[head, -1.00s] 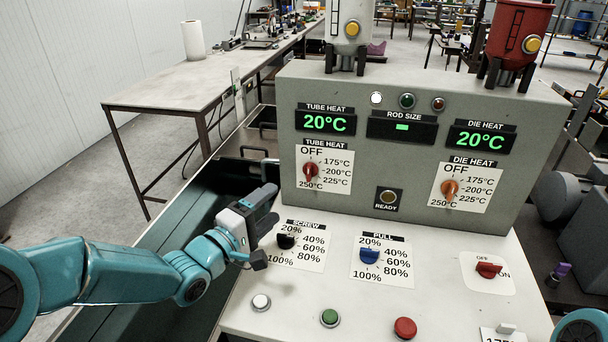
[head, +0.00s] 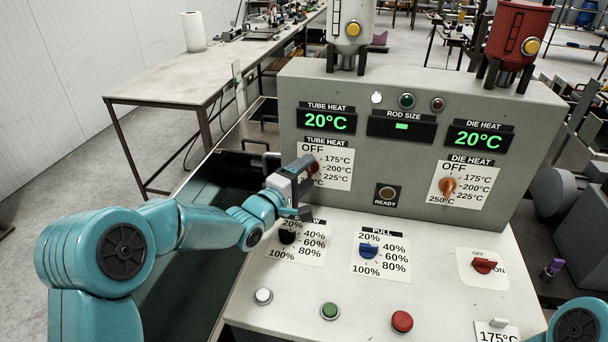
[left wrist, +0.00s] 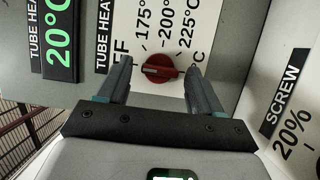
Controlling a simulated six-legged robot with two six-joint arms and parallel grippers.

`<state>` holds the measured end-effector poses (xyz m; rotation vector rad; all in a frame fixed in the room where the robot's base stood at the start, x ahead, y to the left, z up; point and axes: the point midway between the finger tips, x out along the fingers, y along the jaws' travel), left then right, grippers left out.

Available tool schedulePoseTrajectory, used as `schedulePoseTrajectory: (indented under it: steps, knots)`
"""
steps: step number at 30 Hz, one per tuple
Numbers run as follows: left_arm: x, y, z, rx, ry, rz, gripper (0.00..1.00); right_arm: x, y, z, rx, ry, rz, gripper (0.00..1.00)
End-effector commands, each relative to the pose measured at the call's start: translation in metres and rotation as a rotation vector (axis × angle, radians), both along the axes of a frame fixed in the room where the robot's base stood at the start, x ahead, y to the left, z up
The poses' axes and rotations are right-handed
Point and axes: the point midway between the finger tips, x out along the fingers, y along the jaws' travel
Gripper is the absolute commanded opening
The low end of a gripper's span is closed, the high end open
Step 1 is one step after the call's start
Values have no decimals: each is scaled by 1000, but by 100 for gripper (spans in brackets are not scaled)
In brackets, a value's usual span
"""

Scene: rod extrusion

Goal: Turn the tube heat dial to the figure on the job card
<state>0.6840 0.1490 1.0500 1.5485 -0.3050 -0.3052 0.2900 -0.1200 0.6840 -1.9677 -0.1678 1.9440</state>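The red tube heat dial (head: 313,167) sits on the upright panel, its scale running from OFF to 250°C. In the left wrist view the dial (left wrist: 160,69) lies between the tips of my left gripper (left wrist: 160,72), with a gap on each side. Its white mark is on the OFF side. In the head view my left gripper (head: 305,180) is at the dial and partly hides it and its scale. The job card (head: 497,336) at the bottom right reads 175°C. The tube heat display (head: 327,121) shows 20°C. My right gripper is out of view.
The orange die heat dial (head: 448,186) is right of the ready button (head: 387,196). The black screw dial (head: 287,237) is below my left gripper, with the blue pull dial (head: 369,251) beside it. Buttons and a red switch (head: 484,266) stand on the sloping desk.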

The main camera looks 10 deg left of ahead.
Motion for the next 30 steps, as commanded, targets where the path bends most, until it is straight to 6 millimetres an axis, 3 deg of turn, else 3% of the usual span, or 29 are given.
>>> schedulePoseTrajectory:
  steps: [1, 4, 17, 30]
  knots:
    - [0, 0, 0, 0, 0, 0, 47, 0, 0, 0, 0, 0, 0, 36]
    - [0, 0, 0, 0, 0, 0, 15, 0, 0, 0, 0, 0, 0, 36]
    - [0, 0, 0, 78, 0, 0, 14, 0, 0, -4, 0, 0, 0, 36]
    - [0, -1, 2, 426, 0, 1, 14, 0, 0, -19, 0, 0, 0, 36]
